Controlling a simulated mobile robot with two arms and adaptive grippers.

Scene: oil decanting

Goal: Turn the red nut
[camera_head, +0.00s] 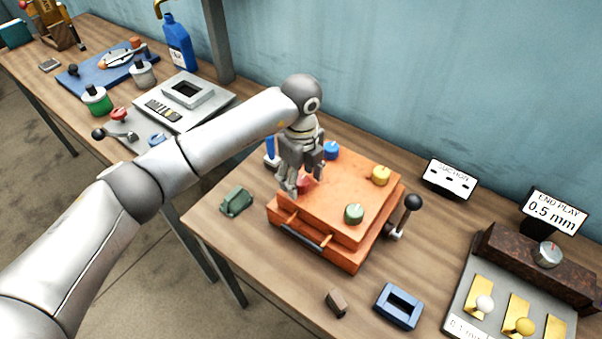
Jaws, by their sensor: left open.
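The red nut (306,182) sits on the top of the orange box (336,207), at its left side, and is partly hidden by my left gripper. My left gripper (301,185) points down over the nut from above, with its fingers open at the nut. I cannot tell whether the fingers touch it. My right gripper is out of view.
A black-knobbed lever (408,212) stands at the box's right side. A green block (236,201) lies left of the box. A blue frame (398,306) and a small brown block (336,302) lie in front. A gauge fixture (537,262) stands at the right.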

